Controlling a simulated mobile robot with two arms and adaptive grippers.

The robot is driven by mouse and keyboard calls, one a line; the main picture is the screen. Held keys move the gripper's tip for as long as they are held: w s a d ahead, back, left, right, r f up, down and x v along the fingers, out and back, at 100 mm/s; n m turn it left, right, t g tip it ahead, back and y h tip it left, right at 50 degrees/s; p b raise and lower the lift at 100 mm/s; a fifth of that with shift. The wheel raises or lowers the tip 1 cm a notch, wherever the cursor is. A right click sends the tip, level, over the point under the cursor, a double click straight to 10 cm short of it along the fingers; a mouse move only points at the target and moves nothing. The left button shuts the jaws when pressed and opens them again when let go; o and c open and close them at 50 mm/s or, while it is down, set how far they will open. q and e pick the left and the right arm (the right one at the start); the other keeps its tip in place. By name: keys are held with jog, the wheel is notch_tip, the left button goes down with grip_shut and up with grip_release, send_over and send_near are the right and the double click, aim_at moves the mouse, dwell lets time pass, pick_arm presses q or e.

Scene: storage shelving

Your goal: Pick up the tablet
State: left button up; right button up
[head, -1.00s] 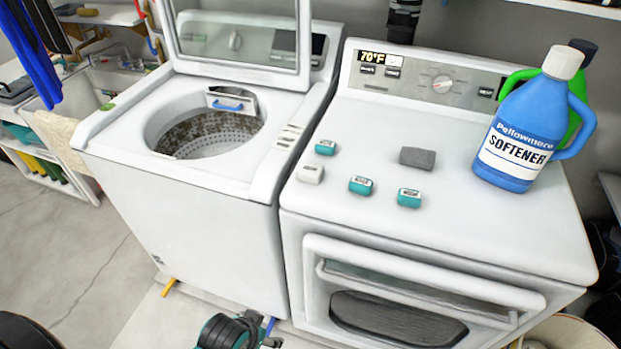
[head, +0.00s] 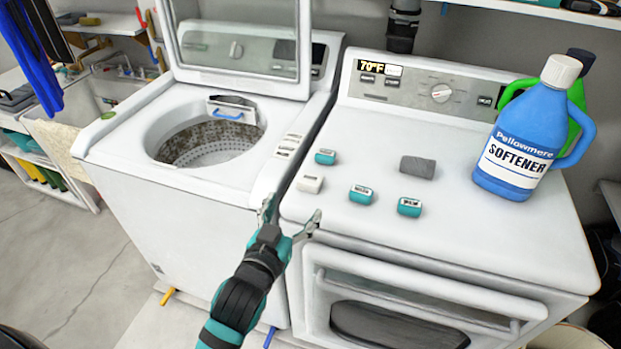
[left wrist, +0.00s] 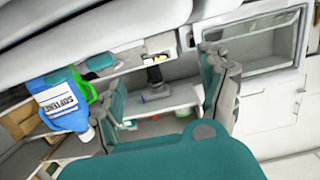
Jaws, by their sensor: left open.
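Small teal tablets lie on the white dryer top (head: 450,225): one at the back left (head: 325,157), one in the middle (head: 361,194) and one to the right (head: 409,206). A similar white block (head: 310,183) lies at the left. The frames do not show which one is the task's tablet. My left gripper (head: 290,215) is open and empty, near the dryer's front left corner, in front of the blocks and apart from them. Its fingers also show in the left wrist view, where I cannot make out the tablets. My right gripper is not in view.
A blue softener bottle (head: 522,135) and a green bottle (head: 577,105) stand at the dryer's right. The washer (head: 195,215) at the left has its lid (head: 240,45) raised. The dryer's front right top is clear.

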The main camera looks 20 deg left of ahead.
aim_at(308, 192)
pick_arm(q)
jog(key=w, duration=0.5)
jog(key=shift+d+f+p, duration=0.1)
jog(key=shift+f+p, duration=0.2)
jog(key=shift+f, duration=0.1)
jog(key=w, duration=0.1)
jog(key=w+p, duration=0.1)
jog(key=w, duration=0.3)
jog(key=shift+f, duration=0.4)
jog(key=shift+w+f, duration=0.1)
jog(key=shift+w, duration=0.15)
jog(key=shift+s, duration=0.1)
jog(key=shift+c, duration=0.3)
jog(key=c, duration=1)
